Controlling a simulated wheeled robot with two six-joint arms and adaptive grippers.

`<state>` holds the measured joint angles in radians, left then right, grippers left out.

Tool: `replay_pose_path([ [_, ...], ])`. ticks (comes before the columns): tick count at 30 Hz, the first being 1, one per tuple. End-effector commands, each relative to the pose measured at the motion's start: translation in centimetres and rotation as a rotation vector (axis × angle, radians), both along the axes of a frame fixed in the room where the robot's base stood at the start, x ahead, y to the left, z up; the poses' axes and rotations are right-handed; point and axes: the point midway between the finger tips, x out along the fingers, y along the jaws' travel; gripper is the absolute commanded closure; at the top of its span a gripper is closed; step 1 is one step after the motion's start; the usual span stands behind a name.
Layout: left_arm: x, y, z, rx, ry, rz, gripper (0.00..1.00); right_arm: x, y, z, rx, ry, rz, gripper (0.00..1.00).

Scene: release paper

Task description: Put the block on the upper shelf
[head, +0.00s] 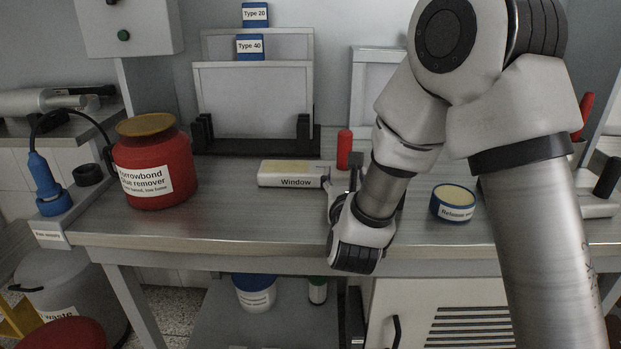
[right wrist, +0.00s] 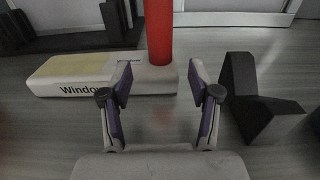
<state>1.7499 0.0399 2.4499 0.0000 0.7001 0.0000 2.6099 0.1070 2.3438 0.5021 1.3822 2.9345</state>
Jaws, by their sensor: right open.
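The pale block (head: 291,173), labelled "Window" and with a yellowish patch on top, lies on the grey worktop (head: 225,222). An upright red handle (head: 344,149) stands at its right end. In the right wrist view, the block (right wrist: 88,72) lies ahead of my right gripper (right wrist: 160,85), and the red handle (right wrist: 159,32) rises beyond the gap between the fingers. The fingers are apart with nothing between them. My right gripper (head: 345,185) is partly hidden by its own wrist in the head view. My left gripper is not in view. No shelf is clearly identifiable as the upper one.
A red glue remover jar (head: 153,190) stands at the left. Framed panels (head: 253,100) stand in a dark rack behind the block. A blue-rimmed tin (head: 453,202) sits right of my wrist. In the wrist view, a dark angular stand (right wrist: 262,110) is close on the right.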

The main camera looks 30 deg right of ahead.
Motion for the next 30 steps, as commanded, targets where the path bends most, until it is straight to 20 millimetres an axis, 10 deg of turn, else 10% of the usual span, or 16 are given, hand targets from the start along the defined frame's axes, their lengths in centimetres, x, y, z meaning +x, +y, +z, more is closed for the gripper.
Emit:
replay_pose_path([
  [20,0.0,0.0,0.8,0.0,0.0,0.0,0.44,6.1,-3.7,0.2,0.0,0.0,-0.001,0.38],
  [25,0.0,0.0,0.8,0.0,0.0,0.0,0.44,6.1,-3.7,0.2,0.0,0.0,-0.001,0.98],
  [30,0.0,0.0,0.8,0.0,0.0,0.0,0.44,6.1,-3.7,0.3,-0.001,-0.003,-0.001,1.0],
])
